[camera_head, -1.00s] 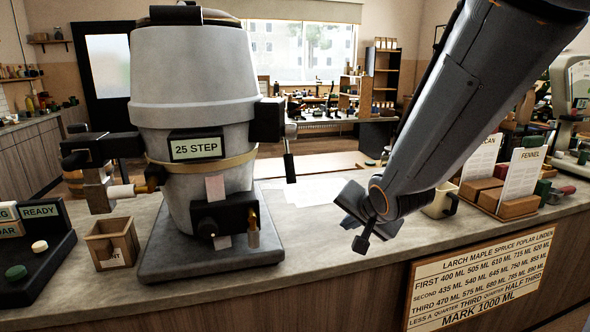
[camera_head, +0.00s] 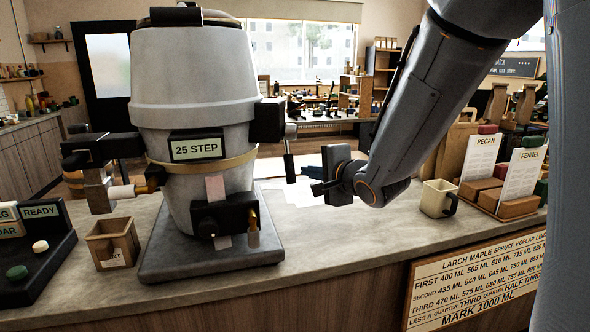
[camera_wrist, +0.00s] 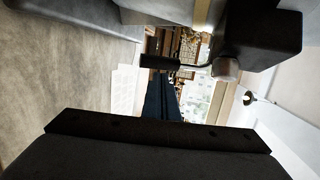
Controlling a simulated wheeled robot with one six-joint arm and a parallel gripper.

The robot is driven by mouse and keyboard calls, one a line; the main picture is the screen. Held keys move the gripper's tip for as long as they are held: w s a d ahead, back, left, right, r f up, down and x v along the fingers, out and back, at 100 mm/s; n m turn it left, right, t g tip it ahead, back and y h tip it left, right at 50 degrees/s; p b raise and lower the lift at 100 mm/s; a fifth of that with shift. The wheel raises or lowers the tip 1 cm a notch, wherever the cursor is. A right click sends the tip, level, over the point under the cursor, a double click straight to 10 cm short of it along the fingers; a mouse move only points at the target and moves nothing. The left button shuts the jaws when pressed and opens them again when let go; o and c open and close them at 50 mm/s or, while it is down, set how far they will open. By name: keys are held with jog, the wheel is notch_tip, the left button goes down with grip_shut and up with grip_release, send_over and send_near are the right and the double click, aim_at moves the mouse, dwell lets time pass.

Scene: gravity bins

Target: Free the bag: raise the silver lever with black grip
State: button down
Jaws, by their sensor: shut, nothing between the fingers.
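The silver lever (camera_head: 291,131) sticks out from the black block on the right side of the grey bin (camera_head: 195,100). Its black grip (camera_head: 290,167) hangs straight down. My gripper (camera_head: 309,175) is shut and empty, pointing left toward the bin, with its tips just right of the black grip. They look apart, but the depth gap is hard to tell. In the wrist view the shut fingers (camera_wrist: 160,100) point at the black grip (camera_wrist: 155,62), which lies across the picture just beyond the tips. I cannot make out which bag is meant.
The bin stands on a dark base plate (camera_head: 210,255) on the counter (camera_head: 330,240). A white-gripped handle (camera_head: 122,191) is on its left side. A small wooden box (camera_head: 112,242) stands at left. A mug (camera_head: 438,198) and card holders stand at right. White papers lie behind my gripper.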

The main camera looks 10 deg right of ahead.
aim_at(293, 169)
jog(key=p+x, duration=0.1)
jog(key=x, duration=0.7)
jog(key=shift+w+a+f+p, duration=0.1)
jog(key=shift+w+p, duration=0.2)
jog(key=shift+a, duration=0.1)
